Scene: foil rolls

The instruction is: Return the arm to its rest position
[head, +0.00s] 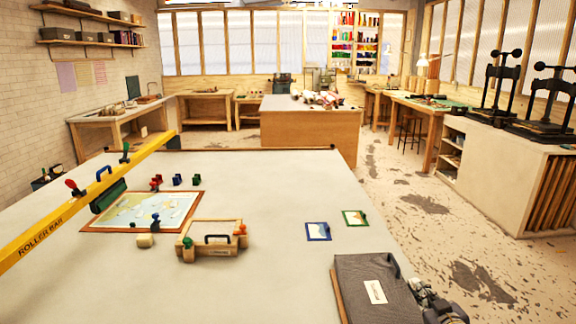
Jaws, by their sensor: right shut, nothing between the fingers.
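My right gripper (446,314) shows at the bottom right, partly cut off by the lower edge of the head view. It is dark grey, shut and empty, beside the right edge of a grey case (372,288) with a white label. I cannot tell whether it touches the case. My left gripper is not in view.
The pale table carries a yellow roller bar (60,225), a framed map (140,212), a wooden box with a dark handle (212,252) and two small framed cards (318,231). The table's middle right is mostly clear. A wooden counter (308,130) stands behind.

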